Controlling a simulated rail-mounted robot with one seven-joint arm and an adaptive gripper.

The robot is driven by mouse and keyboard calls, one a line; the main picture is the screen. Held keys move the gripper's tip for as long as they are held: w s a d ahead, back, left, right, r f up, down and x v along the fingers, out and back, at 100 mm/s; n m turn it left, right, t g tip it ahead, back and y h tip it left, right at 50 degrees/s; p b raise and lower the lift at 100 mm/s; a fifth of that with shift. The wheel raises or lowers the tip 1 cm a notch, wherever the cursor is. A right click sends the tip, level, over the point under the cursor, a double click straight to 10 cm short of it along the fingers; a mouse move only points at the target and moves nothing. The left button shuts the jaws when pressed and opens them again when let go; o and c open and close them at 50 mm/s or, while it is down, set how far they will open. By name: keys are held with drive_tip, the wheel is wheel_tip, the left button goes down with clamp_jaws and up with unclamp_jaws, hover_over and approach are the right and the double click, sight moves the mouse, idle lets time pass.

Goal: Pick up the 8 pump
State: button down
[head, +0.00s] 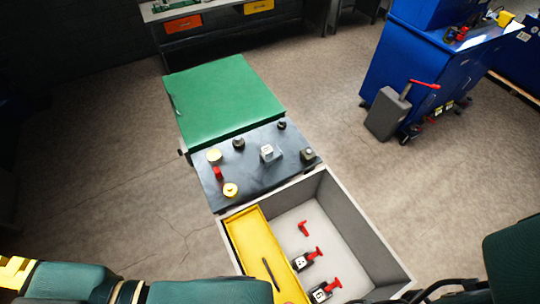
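Two dark blocks with red T-shaped handles and white labels lie in the grey-walled box at the bottom. One is the upper block (300,263), the other the lower block (320,295), close to the bottom edge. Their labels are too small to read surely, so I cannot tell which is the 8 pump. A smaller red piece (303,228) lies above them on the box floor. My gripper does not show; only green links of my arm show along the bottom edge.
The grey box (362,235) holds a yellow tray (250,235) with a dark rod. Behind it, a dark panel (245,180) carries several knobs, with a green lid (225,95) beyond. A blue cabinet (405,60) and grey red-handled object (385,115) stand right.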

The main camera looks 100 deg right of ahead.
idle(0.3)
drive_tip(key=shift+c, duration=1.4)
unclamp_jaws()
